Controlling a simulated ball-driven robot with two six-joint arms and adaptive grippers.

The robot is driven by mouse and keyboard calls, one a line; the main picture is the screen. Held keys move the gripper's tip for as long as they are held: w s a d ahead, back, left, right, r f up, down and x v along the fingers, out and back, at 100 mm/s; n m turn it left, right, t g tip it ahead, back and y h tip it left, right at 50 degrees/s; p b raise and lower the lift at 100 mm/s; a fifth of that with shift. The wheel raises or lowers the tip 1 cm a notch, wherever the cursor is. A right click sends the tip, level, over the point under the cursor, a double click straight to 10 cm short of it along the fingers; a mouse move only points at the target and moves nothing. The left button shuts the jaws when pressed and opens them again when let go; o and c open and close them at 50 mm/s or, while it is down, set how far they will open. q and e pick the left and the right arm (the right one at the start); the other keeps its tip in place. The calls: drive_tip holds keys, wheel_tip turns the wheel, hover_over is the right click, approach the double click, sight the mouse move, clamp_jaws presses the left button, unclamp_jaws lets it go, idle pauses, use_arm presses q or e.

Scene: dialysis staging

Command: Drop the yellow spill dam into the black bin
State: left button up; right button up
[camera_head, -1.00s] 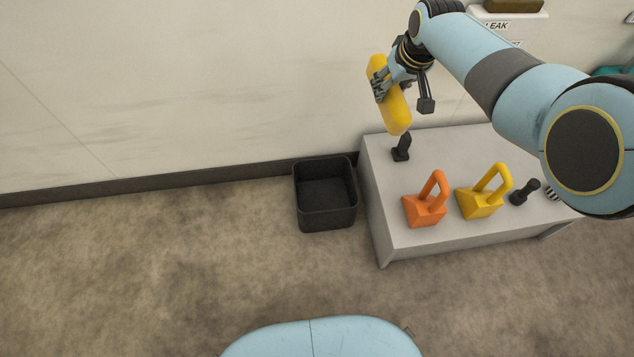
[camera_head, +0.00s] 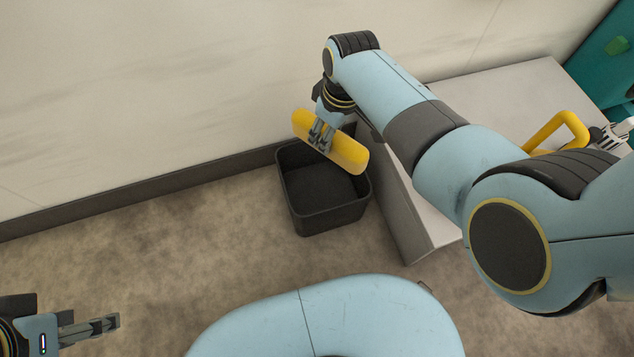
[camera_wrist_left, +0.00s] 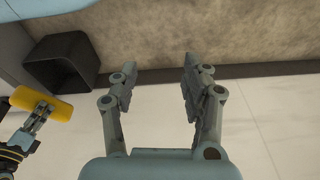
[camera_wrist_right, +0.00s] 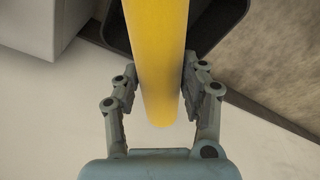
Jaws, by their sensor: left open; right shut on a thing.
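The yellow spill dam (camera_head: 346,152) is a long rounded bar, held tilted over the back part of the black bin's opening in the head view. My right gripper (camera_head: 321,138) is shut on it near its middle; the right wrist view shows the fingers on both sides of the dam (camera_wrist_right: 158,60). The black bin (camera_head: 330,219) stands on the floor, its inside looking empty where it shows; part of its back rim is hidden. My left gripper (camera_head: 115,324) is at the lower left, open and empty, well apart from the bin; its spread fingers show in the left wrist view (camera_wrist_left: 158,85).
A grey low table (camera_head: 520,80) stands just right of the bin, largely hidden by my right arm. A yellow handle (camera_head: 560,130) shows on it. The wall (camera_head: 130,90) rises behind the bin. The floor left of the bin (camera_head: 180,250) is clear.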

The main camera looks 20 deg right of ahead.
wheel_tip(320, 180, down, 3)
drive_tip(key=shift+s+r+b, duration=0.1)
drive_tip(key=shift+r+b, duration=0.05)
drive_tip(key=shift+b, duration=0.7)
drive_tip(key=shift+f+b, duration=1.1)
use_arm(q)
drive_tip(key=w+t, duration=0.2)
drive_tip(key=w+d+f+t, duration=0.1)
drive_tip(key=shift+w+f+t+h, duration=0.1)
drive_tip(key=shift+w+t+h, duration=0.2)
use_arm(e)
drive_tip(key=o, duration=1.3)
